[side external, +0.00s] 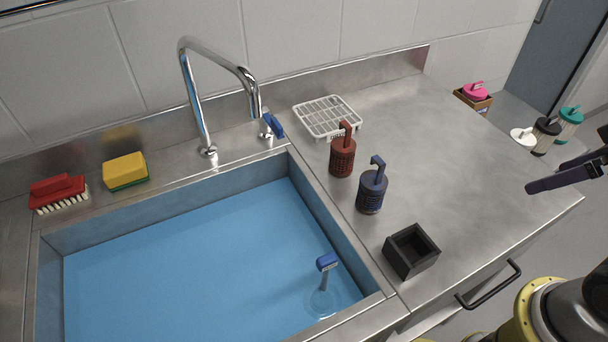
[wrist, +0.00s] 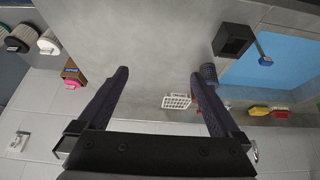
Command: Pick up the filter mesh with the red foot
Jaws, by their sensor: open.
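A red mesh canister with a hooked handle (side external: 342,156) stands upright on the steel counter, right of the sink. A dark blue one (side external: 371,190) stands in front of it; in the wrist view the blue one (wrist: 208,73) shows beyond my right finger. That finger mostly hides the red one there, with only a little red showing. I cannot make out a separate foot on either. My gripper (side external: 565,178) is at the right edge of the side view, well apart from both. In the wrist view my gripper (wrist: 158,73) is open, with nothing between the fingers.
A black open box (side external: 411,250) stands near the counter's front edge. A white wire rack (side external: 327,117) lies behind the canisters. The water-filled sink (side external: 190,260) holds a blue-topped item (side external: 327,262). Other lidded containers (side external: 546,135) stand beyond the counter. The counter's right part is clear.

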